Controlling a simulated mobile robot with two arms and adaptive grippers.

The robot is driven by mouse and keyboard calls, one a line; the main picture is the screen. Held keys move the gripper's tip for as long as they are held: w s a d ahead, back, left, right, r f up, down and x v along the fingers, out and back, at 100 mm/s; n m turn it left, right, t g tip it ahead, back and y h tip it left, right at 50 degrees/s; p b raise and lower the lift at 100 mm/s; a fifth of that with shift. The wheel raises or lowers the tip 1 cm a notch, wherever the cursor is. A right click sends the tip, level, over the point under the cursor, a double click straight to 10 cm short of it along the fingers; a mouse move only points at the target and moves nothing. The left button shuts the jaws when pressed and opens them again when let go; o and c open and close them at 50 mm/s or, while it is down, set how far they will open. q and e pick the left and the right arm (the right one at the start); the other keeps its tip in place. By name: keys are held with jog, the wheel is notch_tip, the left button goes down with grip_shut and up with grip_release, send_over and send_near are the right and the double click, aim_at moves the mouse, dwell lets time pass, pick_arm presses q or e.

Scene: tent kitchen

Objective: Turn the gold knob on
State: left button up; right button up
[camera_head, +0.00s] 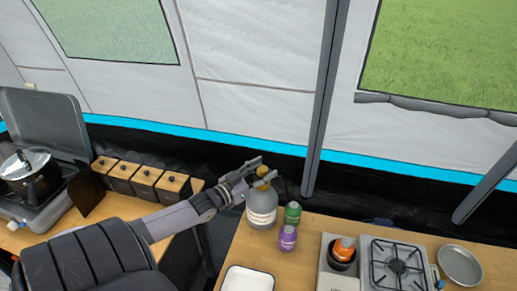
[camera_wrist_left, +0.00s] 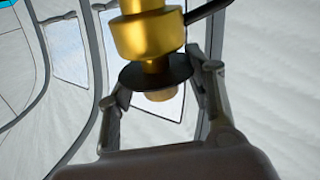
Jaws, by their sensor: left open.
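A grey bottle (camera_head: 262,211) with a white label stands upright at the left end of the right-hand table. The gold knob (camera_head: 266,174) sits on its top, partly hidden by my fingers. My left gripper (camera_head: 261,171) is open, reaching in from the left with its fingers on either side of the knob. In the left wrist view a gold fitting (camera_wrist_left: 150,37) with a dark disc and a small gold tip lies between the spread fingers of my left gripper (camera_wrist_left: 162,78). Contact cannot be told. My right gripper is not in view.
A green jar (camera_head: 292,213) and a purple jar (camera_head: 288,238) stand close to the bottle's right. A white tray (camera_head: 248,279), a gas stove (camera_head: 397,265) and a metal pan (camera_head: 460,265) share the table. Wooden-topped canisters (camera_head: 145,178) stand on the left table.

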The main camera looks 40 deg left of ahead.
pick_arm(q)
jog(key=s+a, duration=0.1)
jog(key=s, duration=1.1)
dwell(0.5)
